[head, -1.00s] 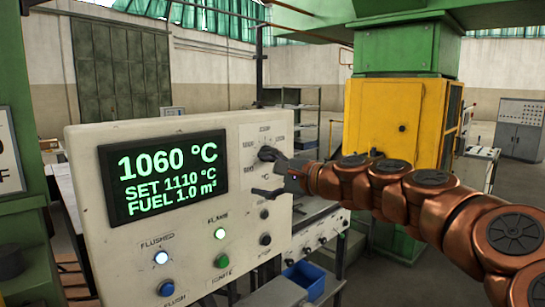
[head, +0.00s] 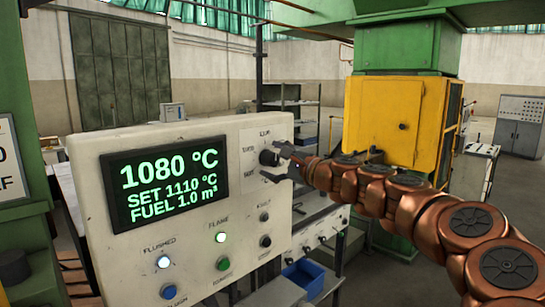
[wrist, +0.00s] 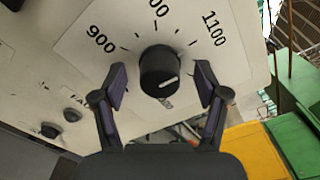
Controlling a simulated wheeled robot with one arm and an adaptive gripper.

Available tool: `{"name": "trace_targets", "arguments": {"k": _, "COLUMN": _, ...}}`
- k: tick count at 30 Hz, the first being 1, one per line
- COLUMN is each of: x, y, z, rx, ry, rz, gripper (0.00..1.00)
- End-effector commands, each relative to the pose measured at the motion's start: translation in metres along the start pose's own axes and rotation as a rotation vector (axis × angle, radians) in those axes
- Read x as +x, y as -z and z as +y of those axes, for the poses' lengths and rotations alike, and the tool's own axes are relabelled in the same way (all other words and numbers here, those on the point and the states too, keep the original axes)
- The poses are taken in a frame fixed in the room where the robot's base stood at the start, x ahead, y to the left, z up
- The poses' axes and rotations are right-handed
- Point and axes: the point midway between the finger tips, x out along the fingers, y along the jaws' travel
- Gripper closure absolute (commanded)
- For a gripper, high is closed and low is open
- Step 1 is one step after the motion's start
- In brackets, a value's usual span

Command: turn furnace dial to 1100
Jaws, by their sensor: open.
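The black furnace dial (head: 268,157) is on the upper right of the white control panel. In the wrist view the dial (wrist: 160,71) carries a short white mark pointing right and slightly up, below the direction of the 1100 label (wrist: 214,28). The 900 label is at its upper left. The display (head: 165,180) reads 1080 °C, SET 1110 °C, FUEL 1.0 m³. My gripper (head: 282,164) is open at the dial. In the wrist view one finger stands on each side of the dial, with gaps showing.
Smaller knobs (head: 265,241) sit below the dial. Green (head: 222,263) and blue (head: 166,291) buttons and lit lamps are lower on the panel. A yellow cabinet (head: 385,115) and green column stand behind my arm. A blue bin (head: 303,278) is below right.

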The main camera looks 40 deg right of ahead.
Motion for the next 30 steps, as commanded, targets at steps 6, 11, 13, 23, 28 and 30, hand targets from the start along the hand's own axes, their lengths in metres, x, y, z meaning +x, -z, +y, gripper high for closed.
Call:
{"name": "trace_targets", "arguments": {"k": 6, "x": 0.0063, "y": 0.0004, "z": 0.0004, "rx": 0.0, "ry": 0.0, "rz": 0.001, "gripper": 0.27}}
{"name": "trace_targets", "arguments": {"k": 11, "x": 0.0061, "y": 0.0005, "z": 0.0004, "rx": 0.0, "ry": 0.0, "rz": 0.001, "gripper": 0.27}}
{"name": "trace_targets", "arguments": {"k": 13, "x": 0.0061, "y": 0.0004, "z": 0.0003, "rx": 0.0, "ry": 0.0, "rz": 0.001, "gripper": 0.29}}
{"name": "trace_targets", "arguments": {"k": 23, "x": 0.0059, "y": 0.0004, "z": 0.0003, "rx": -0.001, "ry": 0.0, "rz": 0.001, "gripper": 0.63}}
{"name": "trace_targets", "arguments": {"k": 28, "x": 0.0059, "y": 0.0004, "z": 0.0003, "rx": -0.001, "ry": 0.0, "rz": 0.001, "gripper": 0.81}}
{"name": "trace_targets", "arguments": {"k": 30, "x": 0.0059, "y": 0.0004, "z": 0.0003, "rx": -0.001, "ry": 0.0, "rz": 0.001, "gripper": 0.88}}
